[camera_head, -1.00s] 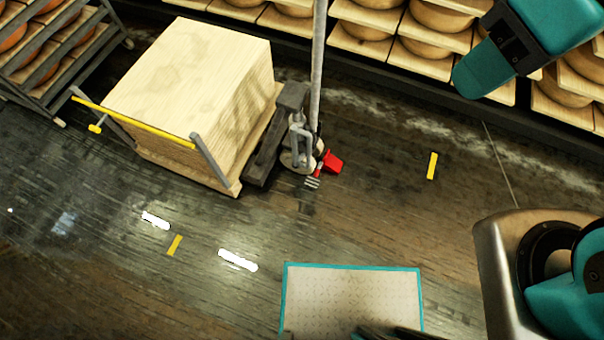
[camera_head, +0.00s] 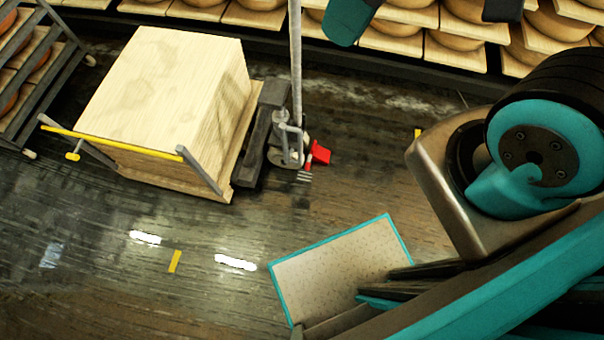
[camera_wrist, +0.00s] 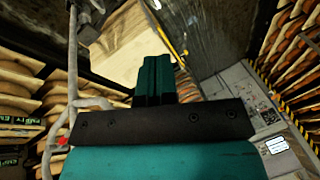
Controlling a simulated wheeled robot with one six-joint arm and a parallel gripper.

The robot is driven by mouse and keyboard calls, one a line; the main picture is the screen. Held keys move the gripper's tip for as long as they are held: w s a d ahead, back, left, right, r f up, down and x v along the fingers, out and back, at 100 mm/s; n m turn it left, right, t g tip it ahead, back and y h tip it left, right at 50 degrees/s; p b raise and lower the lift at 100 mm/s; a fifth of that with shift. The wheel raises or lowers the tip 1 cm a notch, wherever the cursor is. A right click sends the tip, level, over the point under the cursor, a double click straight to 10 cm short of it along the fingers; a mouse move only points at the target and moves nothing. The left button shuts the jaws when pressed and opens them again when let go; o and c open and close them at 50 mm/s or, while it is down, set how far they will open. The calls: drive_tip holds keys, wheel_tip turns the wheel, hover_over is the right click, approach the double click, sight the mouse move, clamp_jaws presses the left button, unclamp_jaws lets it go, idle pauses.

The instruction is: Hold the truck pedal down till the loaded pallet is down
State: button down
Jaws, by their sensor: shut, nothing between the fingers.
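The red pedal (camera_head: 319,153) sticks out low on the right of the pallet truck (camera_head: 265,130), by the foot of its upright handle pole. In the wrist view a small red part, probably the pedal (camera_wrist: 63,141), shows at the lower left. The loaded pallet (camera_head: 222,186) carries a big pale wooden block (camera_head: 155,90) at the truck's left. I cannot tell whether the pallet touches the floor. My gripper (camera_wrist: 153,62) is shut and empty in the wrist view. It appears to the right of the red part and apart from it.
A rack of cheese wheels (camera_head: 40,75) stands at the far left. Shelves of cheese wheels (camera_head: 450,45) line the back. A yellow bar (camera_head: 110,142) runs along the pallet's near left side.

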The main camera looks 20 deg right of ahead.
sight(305, 179)
drive_tip(key=w+d+f+m+t+h+b, duration=0.1)
drive_tip(key=w+d+f+b, duration=0.3)
drive_tip(key=f+b, duration=1.15)
drive_tip(key=w+d+f+m+h+b, duration=0.1)
drive_tip(key=w+d+f+b, duration=0.3)
drive_tip(key=f+b, duration=1.15)
drive_tip(key=w+d+f+m+t+h+b, duration=0.15)
drive_tip(key=w+d+f+b, duration=0.25)
drive_tip(key=f+b, duration=1.2)
drive_tip(key=w+a+f+n+g, duration=0.1)
drive_tip(key=w+f+n, duration=0.2)
drive_tip(key=f+n, duration=0.3)
drive_tip(key=w+a+f+n+g+y, duration=0.1)
drive_tip(key=w+a+f+n+g, duration=0.1)
drive_tip(key=w+f+n, duration=0.2)
drive_tip(key=w+a+f+n+g, duration=0.1)
drive_tip(key=w+f+n+g, duration=0.1)
drive_tip(key=f+n, duration=0.8)
drive_tip(key=w+n, duration=0.1)
drive_tip(key=n, duration=0.4)
drive_tip(key=shift+w+a, duration=0.15)
drive_tip(key=shift+w, duration=0.2)
drive_tip(key=shift+f, duration=0.1)
drive_tip(key=b+x, duration=1)
drive_tip(key=x, duration=1)
drive_tip(key=shift+s+a, duration=0.2)
